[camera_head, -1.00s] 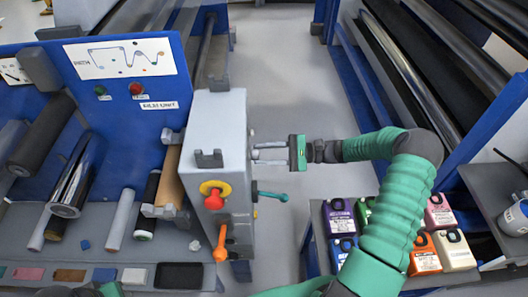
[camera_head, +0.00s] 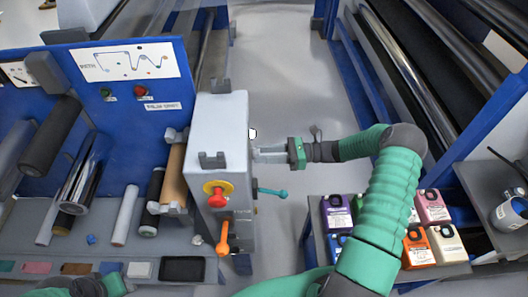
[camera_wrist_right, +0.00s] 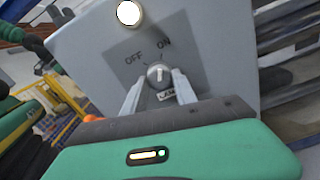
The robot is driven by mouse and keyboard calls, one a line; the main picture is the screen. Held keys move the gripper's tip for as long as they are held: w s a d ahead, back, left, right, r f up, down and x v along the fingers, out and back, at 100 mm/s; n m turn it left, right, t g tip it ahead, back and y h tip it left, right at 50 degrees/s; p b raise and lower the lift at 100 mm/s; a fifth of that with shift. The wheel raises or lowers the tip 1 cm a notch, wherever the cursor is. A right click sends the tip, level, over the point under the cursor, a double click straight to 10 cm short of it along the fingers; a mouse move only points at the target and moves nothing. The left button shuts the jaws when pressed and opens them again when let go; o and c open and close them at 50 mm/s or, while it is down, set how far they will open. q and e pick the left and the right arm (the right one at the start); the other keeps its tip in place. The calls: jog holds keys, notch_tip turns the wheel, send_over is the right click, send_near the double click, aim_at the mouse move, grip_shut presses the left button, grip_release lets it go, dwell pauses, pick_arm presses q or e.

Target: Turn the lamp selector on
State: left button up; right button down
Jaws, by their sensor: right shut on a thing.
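The lamp selector is a small round grey knob (camera_wrist_right: 159,74) on a grey panel, with OFF and ON printed above it. Its white mark points roughly upward, and I cannot tell exactly which label it meets. A round lamp (camera_wrist_right: 129,13) above it glows white, and its glow also shows at the cabinet side in the head view (camera_head: 252,133). My right gripper (camera_head: 256,153) reaches the right side of the grey cabinet (camera_head: 222,118), its fingers closed around the knob. The head view hides the knob's face. Only part of my left arm shows at the bottom left.
A red knob (camera_head: 217,196), an orange handle (camera_head: 222,238) and a teal lever (camera_head: 273,192) project from the cabinet. Rollers lie at left. Colored boxes (camera_head: 432,207) stand on a table at right. The aisle floor (camera_head: 285,60) is clear.

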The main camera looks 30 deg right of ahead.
jog(key=shift+w+r+m, duration=0.1)
jog(key=shift+r+m, duration=0.1)
jog(key=shift+m, duration=0.5)
jog(key=c, duration=1.3)
grip_release()
jog(key=shift+o, duration=1.5)
jog(key=shift+d+f, duration=0.1)
jog(key=shift+f, duration=0.05)
jog(key=shift+d, duration=0.1)
